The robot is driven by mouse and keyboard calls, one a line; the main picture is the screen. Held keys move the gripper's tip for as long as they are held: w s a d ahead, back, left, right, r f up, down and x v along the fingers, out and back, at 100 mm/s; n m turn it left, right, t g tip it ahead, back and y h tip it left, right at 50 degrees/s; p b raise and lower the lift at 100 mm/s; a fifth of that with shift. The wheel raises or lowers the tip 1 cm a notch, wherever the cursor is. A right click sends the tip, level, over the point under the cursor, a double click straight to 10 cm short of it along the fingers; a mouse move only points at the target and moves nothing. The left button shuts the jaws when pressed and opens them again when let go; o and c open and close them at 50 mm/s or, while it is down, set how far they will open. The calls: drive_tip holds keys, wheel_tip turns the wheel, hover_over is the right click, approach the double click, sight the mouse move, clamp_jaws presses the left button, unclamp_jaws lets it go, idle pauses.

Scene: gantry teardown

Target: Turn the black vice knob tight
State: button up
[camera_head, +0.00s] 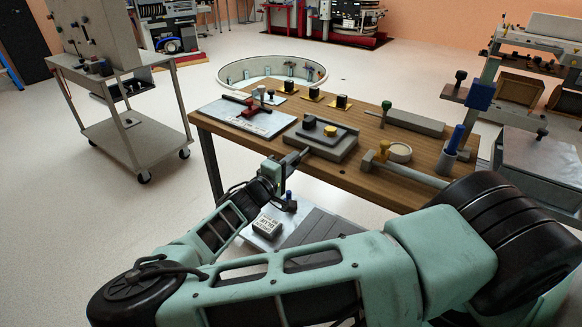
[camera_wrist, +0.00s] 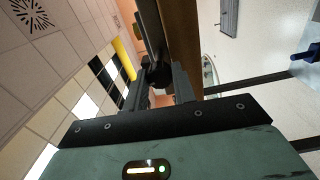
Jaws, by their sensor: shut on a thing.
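The grey vice (camera_head: 318,148) sits at the front edge of the wooden bench, with a black block and a yellow round piece on top. My gripper (camera_head: 300,157) reaches up to its front left side from below the bench edge. In the wrist view my gripper (camera_wrist: 163,92) has both fingers close around a dark, rounded piece, the black vice knob (camera_wrist: 158,72). It is shut on the knob. The knob is mostly hidden by the fingers in the head view, and its turn angle cannot be told.
The wooden bench (camera_head: 375,185) carries a white sheet with a red tool (camera_head: 247,112), a grey bar (camera_head: 415,122), a hammer-like tool (camera_head: 405,172) and a cup with a blue handle (camera_head: 452,150). A grey trolley (camera_head: 120,135) stands left. The floor between is clear.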

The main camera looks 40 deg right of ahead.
drive_tip(key=shift+f+m+b, duration=0.1)
drive_tip(key=shift+m+b, duration=0.4)
drive_tip(key=shift+m, duration=0.7)
drive_tip(key=o, duration=1)
drive_tip(key=shift+a, duration=0.15)
drive_tip(key=b+v, duration=0.2)
drive_tip(key=v, duration=1.5)
drive_tip(key=shift+s, duration=0.1)
